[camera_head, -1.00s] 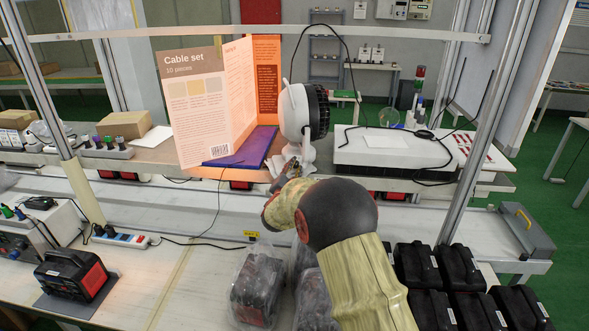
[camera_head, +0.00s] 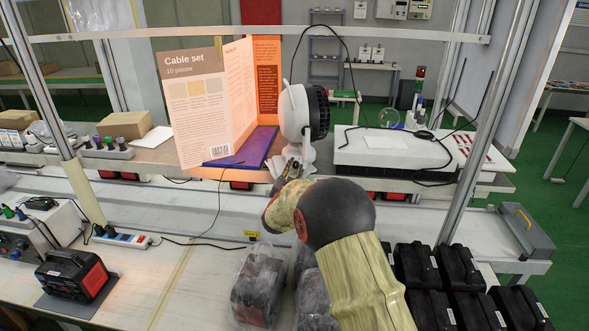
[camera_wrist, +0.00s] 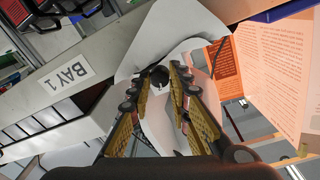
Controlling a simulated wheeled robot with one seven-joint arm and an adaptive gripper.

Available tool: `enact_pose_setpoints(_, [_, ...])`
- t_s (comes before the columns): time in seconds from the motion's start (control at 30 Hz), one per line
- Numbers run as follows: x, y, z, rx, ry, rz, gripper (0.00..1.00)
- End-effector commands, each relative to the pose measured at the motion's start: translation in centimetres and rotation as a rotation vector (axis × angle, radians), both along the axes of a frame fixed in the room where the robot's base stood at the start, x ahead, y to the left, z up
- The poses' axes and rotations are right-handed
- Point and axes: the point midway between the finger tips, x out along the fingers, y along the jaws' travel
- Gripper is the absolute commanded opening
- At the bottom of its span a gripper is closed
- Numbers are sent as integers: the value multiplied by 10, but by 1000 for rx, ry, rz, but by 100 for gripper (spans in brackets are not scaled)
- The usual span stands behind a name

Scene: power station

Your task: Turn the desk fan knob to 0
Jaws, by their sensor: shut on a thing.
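The white desk fan (camera_head: 292,115) with a dark round head stands on the shelf in the head view, right of an open Cable set box. Its white base fills the middle of the wrist view (camera_wrist: 195,28). A small dark knob (camera_wrist: 158,76) sits on that base. My gripper (camera_wrist: 160,86) has its two yellow-lined fingers on either side of the knob, closed on it at the tips. In the head view my gripper (camera_head: 290,168) is at the foot of the fan, and the knob is hidden there by the gripper.
The Cable set box (camera_head: 195,85) stands left of the fan, with a purple tray (camera_head: 258,148) at its foot. A white case (camera_head: 395,147) with black cables lies to the right. Black battery packs (camera_head: 452,265) and plastic-wrapped items (camera_head: 257,283) lie on the front bench.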

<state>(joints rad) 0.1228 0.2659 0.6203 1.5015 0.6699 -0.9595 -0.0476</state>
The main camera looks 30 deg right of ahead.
Motion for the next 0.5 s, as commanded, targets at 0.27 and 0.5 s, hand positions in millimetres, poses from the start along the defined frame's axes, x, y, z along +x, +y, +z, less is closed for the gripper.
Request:
enact_pose_setpoints(0.27, [0,0,0,-118,80,0,0])
enact_pose_setpoints(0.5, [0,0,0,-161,109,0,0])
